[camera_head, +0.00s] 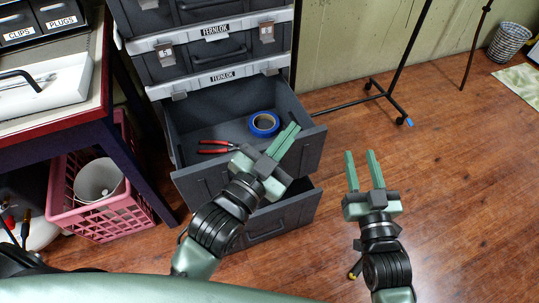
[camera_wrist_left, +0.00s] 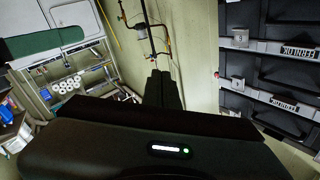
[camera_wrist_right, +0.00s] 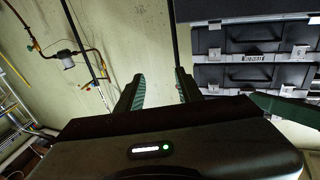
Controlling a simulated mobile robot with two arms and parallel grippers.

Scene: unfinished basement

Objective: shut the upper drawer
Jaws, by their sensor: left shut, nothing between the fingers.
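The upper drawer (camera_head: 310,151) of the dark grey cabinet is pulled far out in the head view. Inside it lie a roll of blue tape (camera_head: 264,123) and red-handled pliers (camera_head: 213,147). A lower drawer (camera_head: 265,226) beneath it also stands partly out. My left gripper (camera_head: 294,129) is shut and empty, overlapping the upper drawer's front edge in the picture; I cannot tell whether it touches. Its closed fingers also show in the left wrist view (camera_wrist_left: 161,86). My right gripper (camera_head: 359,155) is open and empty, to the right of the drawers, with its fingers apart in the right wrist view (camera_wrist_right: 158,88).
Labelled upper units (camera_head: 208,57) of the cabinet are above the open drawers. A workbench (camera_head: 107,92) and a pink crate (camera_head: 106,221) stand at left. A black stand (camera_head: 384,94) is behind at right. The wooden floor (camera_head: 460,190) at right is clear.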

